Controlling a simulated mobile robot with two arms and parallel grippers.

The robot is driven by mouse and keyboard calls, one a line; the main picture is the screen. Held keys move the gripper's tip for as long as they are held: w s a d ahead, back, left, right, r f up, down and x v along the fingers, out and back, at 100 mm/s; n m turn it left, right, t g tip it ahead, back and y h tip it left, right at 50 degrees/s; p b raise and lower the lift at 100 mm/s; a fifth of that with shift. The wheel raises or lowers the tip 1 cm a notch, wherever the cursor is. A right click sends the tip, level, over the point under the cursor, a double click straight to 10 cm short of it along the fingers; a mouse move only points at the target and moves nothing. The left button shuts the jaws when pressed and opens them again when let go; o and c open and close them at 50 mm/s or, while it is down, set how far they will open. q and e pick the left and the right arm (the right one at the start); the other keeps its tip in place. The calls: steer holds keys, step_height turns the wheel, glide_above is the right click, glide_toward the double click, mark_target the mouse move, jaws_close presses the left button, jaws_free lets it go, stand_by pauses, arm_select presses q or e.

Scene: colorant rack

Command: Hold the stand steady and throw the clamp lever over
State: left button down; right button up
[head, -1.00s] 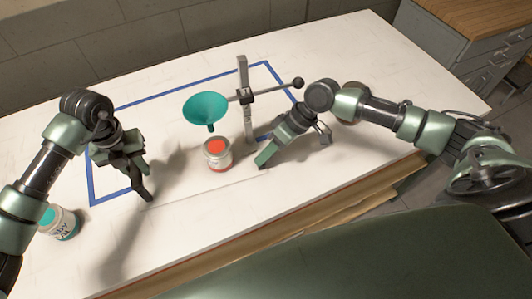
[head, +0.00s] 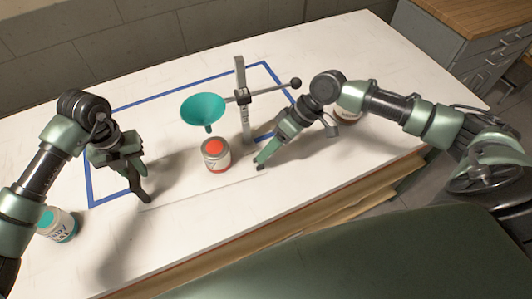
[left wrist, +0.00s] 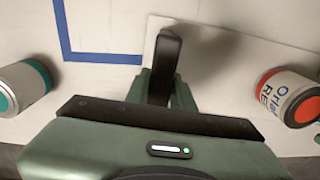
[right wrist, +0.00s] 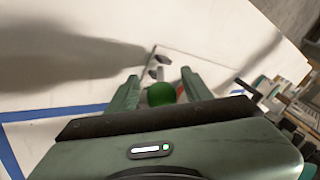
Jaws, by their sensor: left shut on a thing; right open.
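The stand has a grey upright post (head: 247,130) on a pale base plate (head: 205,188). It carries a teal funnel (head: 203,108) and a cross rod ending in a black ball (head: 296,82). My left gripper (head: 138,178) is shut on a black upright grip at the plate's left end; the grip also shows in the left wrist view (left wrist: 168,50). My right gripper (head: 262,158) is open, low by the plate's right front edge. In the right wrist view a green rounded grip (right wrist: 160,94), apparently the clamp lever's, lies between its fingers, not visibly gripped. Small dark parts (right wrist: 157,62) show beyond it.
A can with a red top (head: 215,155) stands under the funnel. A teal-topped can (head: 58,224) stands at the left, and another can (head: 346,117) is partly behind my right arm. Blue tape (head: 90,180) outlines part of the white table. The back right is clear.

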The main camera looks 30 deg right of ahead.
arm_select(q)
steer(key=shift+d, duration=0.1)
arm_select(e)
steer(key=v, duration=0.9)
steer(key=shift+r, duration=0.2)
steer(key=shift+d, duration=0.1)
arm_select(q)
steer(key=c, duration=1.1)
jaws_free()
step_height(320, 180, up, 12)
arm_select(e)
steer(key=shift+s, duration=0.15)
